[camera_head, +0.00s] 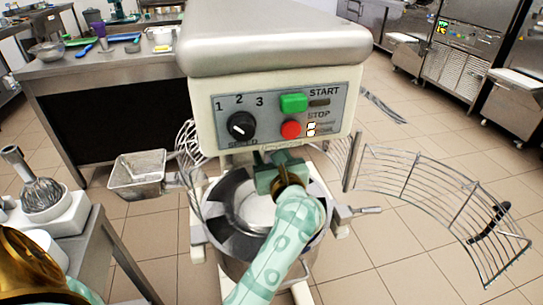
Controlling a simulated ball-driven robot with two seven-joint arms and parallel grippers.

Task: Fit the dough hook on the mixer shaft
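The mixer (276,45) stands in front of me, with a speed knob, a green start button and a red stop button on its panel. My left gripper (277,168) is just under the mixer head, above the bowl. Its fingers are hidden by my own wrist and the head, so I cannot see whether they are open or what they hold. The mixer shaft is hidden behind the gripper and head. I cannot make out the dough hook. The steel bowl (226,213) sits below the gripper. My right gripper is not in view.
The wire guard (420,185) stands swung out to the right. A metal bin (138,178) is left of the bowl. A wire whisk (40,192) sits on a side table (105,262) at lower left. A counter (110,68) with utensils is behind left. Tiled floor is free at right.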

